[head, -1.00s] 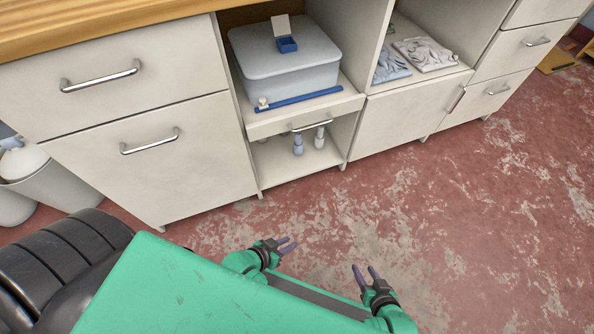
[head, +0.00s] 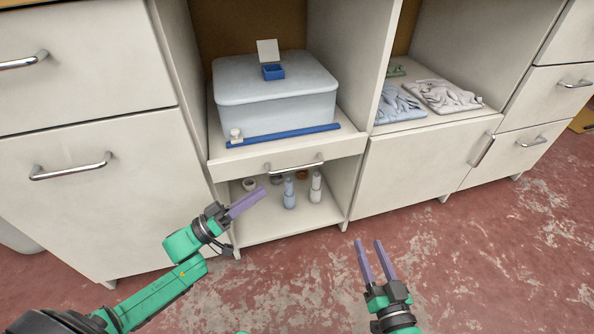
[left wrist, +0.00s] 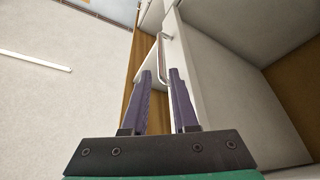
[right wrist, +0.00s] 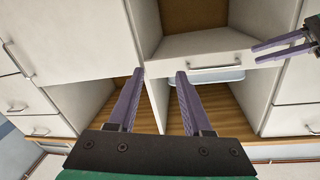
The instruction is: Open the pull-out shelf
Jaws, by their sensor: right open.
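The pull-out shelf is a white board with a front panel (head: 235,169) in the middle bay, below the counter. Its metal bar handle (head: 295,164) runs across the front; it also shows in the right wrist view (right wrist: 215,67). My left gripper (head: 262,193) is open and empty, just left of and below the handle, apart from it. In the left wrist view, a handle bar (left wrist: 161,60) shows between and beyond the fingertips (left wrist: 160,73). My right gripper (head: 368,243) is open and empty, lower right of the shelf, above the floor.
A pale lidded box (head: 275,95) with a small blue open case (head: 273,71) and a blue bar (head: 285,136) sit on the shelf. Bottles (head: 289,193) stand in the compartment below. Closed drawers flank the bay. The red floor (head: 470,260) in front is clear.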

